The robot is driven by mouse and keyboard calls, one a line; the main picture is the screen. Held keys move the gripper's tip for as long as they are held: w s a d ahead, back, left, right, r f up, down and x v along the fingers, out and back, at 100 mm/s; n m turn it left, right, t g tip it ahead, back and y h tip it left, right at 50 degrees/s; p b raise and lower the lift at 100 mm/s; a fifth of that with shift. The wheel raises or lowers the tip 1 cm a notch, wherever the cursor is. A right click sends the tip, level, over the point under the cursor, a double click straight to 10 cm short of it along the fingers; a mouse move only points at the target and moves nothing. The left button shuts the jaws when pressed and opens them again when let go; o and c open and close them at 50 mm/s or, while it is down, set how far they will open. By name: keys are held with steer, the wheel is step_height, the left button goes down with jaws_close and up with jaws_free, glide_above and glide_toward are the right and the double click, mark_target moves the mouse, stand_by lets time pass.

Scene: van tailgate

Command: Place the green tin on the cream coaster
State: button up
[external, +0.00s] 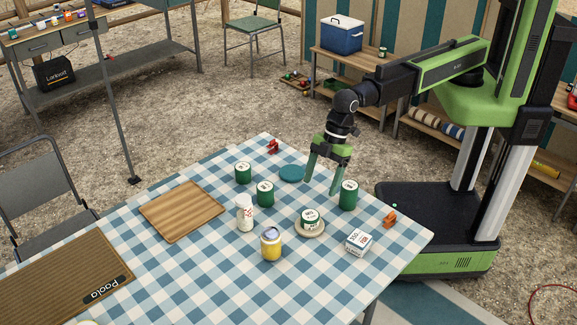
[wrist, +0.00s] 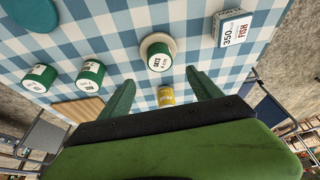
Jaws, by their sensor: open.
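A green tin (external: 309,220) with a white-labelled top sits on the round cream coaster (external: 322,231) in the external view. The wrist view also shows this tin (wrist: 160,57) upright on the coaster (wrist: 146,41). Other green tins stand apart from it: one (external: 348,197) to the right of my gripper, and two to the left (external: 243,174) (external: 265,195). My gripper (external: 321,187) is open and empty above the table, behind the coaster in the external view. In the wrist view its fingers (wrist: 160,78) are spread, with nothing between them touching.
A white bottle (external: 245,214), a yellow can (external: 271,245) and a white box (external: 359,242) stand around the coaster. A teal disc (external: 291,173) lies behind it. A wooden board (external: 182,210) lies left. Small red (external: 273,147) and orange (external: 390,220) items lie near the edges.

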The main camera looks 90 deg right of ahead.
steer(key=shift+v, duration=0.75)
steer(key=w+d+m+h, duration=0.2)
steer(key=d+m, duration=0.1)
steer(key=d, duration=1.3)
steer(key=s+d+f+m+g, duration=0.1)
steer(key=s+d+m, duration=0.2)
steer(key=d, duration=1.2)
steer(key=s+d+f+m+g+h, duration=0.1)
steer(key=s+d+m+g, duration=0.1)
steer(key=d, duration=1.4)
steer(key=shift+s+d+m+h, duration=0.3)
steer(key=shift+s+m, duration=0.6)
steer(key=shift+s, duration=0.15)
